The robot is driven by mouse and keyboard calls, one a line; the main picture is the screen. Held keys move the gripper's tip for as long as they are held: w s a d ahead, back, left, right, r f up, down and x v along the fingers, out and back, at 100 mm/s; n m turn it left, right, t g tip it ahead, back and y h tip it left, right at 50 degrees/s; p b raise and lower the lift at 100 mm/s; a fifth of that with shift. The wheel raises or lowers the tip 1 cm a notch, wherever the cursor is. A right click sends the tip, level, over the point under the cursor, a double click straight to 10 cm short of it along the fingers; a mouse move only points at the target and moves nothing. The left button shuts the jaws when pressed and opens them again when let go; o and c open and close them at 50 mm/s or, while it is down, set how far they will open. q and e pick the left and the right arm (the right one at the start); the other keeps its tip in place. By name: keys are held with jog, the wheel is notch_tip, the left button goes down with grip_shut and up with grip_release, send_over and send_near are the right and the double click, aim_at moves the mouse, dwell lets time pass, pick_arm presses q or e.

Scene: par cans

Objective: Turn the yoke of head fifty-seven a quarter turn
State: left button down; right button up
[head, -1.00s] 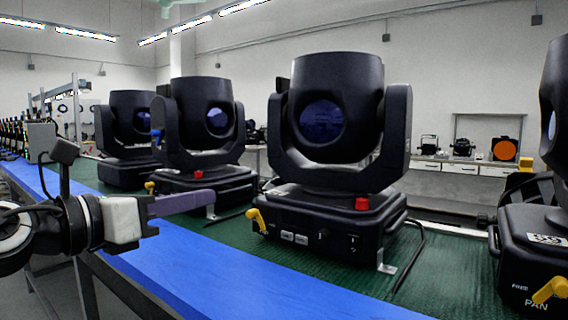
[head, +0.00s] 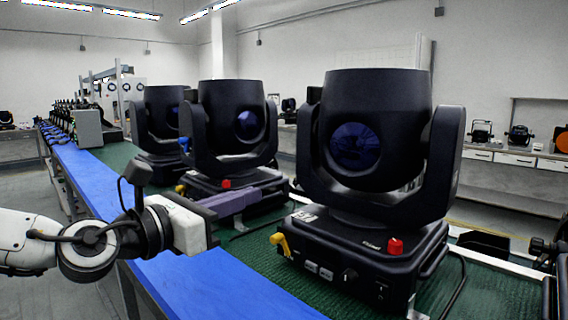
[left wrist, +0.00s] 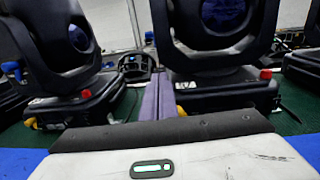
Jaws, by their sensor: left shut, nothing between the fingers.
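Several black moving heads stand in a row on the bench, each with a lamp head in a U-shaped yoke on a base. The nearest moving head (head: 376,120) has its yoke (head: 445,150), a red knob (head: 396,247) and a yellow lever (head: 279,243). A second moving head (head: 230,115) stands behind it to the left. No number is readable, so I cannot tell which is fifty-seven. My left gripper (head: 262,196) has purple fingers, shut and empty, pointing between these two bases. In the left wrist view the fingers (left wrist: 158,96) show upright between two heads. My right gripper is out of view.
A third head (head: 160,115) stands farther left. The bench has a green mat (head: 253,250) and a blue front strip (head: 215,290). A dark cable lies right of the nearest base. Shelves with lamps stand at the back right.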

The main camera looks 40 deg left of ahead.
pick_arm(q)
jog(key=p, duration=0.2)
send_near(296, 180)
jog(key=w, duration=0.3)
jog(key=shift+w+d+b, duration=0.15)
jog(key=shift+w+b, duration=0.15)
jog(key=shift+w, duration=1.4)
jog(key=shift+w+a, duration=0.2)
jog(key=shift+w, duration=0.65)
